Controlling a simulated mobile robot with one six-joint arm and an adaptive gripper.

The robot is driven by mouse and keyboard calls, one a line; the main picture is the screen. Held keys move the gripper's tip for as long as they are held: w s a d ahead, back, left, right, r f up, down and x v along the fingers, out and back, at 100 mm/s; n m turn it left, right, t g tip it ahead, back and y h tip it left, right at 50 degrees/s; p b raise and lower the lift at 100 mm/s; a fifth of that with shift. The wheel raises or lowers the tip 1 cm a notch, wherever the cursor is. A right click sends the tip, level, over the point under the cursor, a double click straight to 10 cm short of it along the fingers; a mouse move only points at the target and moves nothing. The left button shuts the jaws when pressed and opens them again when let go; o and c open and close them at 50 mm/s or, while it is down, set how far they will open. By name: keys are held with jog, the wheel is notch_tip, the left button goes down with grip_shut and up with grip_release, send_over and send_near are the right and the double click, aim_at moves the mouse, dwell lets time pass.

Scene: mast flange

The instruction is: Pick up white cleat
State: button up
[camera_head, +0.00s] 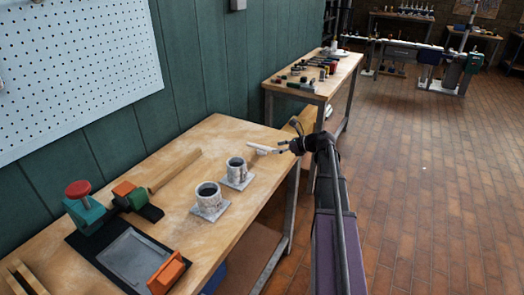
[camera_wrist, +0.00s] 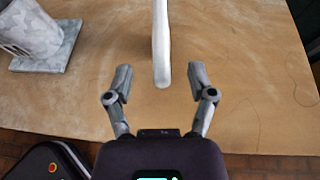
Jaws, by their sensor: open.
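The white cleat (camera_head: 262,149) lies near the right end of the near wooden workbench in the head view. In the wrist view the white cleat (camera_wrist: 162,45) is a long pale bar pointing toward me, its near end just beyond the fingertips and between their lines. Its far end runs out of the top of the picture. My gripper (camera_head: 283,147) reaches in over the bench's right edge in the head view. In the wrist view my gripper (camera_wrist: 158,78) is open and empty, with one finger on each side of the cleat's line.
Two grey-white cylindrical flanges on square plates, the nearer flange (camera_head: 209,199) and the farther flange (camera_head: 237,172), stand left of the cleat. One flange (camera_wrist: 35,35) shows at upper left in the wrist view. A dark mat (camera_head: 85,249) with tools lies farther left. Bench (camera_head: 190,255) around the cleat is clear.

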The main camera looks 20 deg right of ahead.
aim_at(270, 148)
jog(key=b+x, duration=0.2)
jog(key=x, duration=0.2)
jog(key=shift+w+f, duration=0.1)
jog(key=shift+f, duration=0.15)
jog(key=shift+w+a+f, duration=0.1)
jog(key=shift+w+a, duration=0.2)
jog(key=shift+w, duration=0.05)
grip_shut()
dwell(0.4)
